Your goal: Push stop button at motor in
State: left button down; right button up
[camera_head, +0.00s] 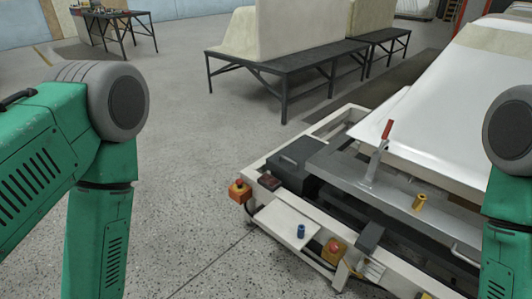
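A white-framed machine (272,218) stands at the lower right. A second red button on a yellow base (335,249) sits lower on the front edge. I cannot read any label that tells which is the motor-in stop button. My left arm comes down at the left and my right arm at the right edge. Both grippers are outside the picture, and neither arm touches the machine.
A blue knob (301,231) stands on the white front plate. A red-handled lever (387,130) and a yellow knob (420,202) are further right. A white shell (450,100) lies behind. Dark tables (290,68) carry pale shells. The grey floor left of the machine is clear.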

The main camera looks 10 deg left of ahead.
aim_at(238, 182)
jog(key=i+j+z, duration=0.15)
jog(key=i, duration=0.35)
jog(key=i+j+z, duration=0.15)
jog(key=i, duration=0.35)
jog(key=i+j+z, duration=0.1)
jog(key=i+j, duration=0.3)
jog(key=i, duration=0.05)
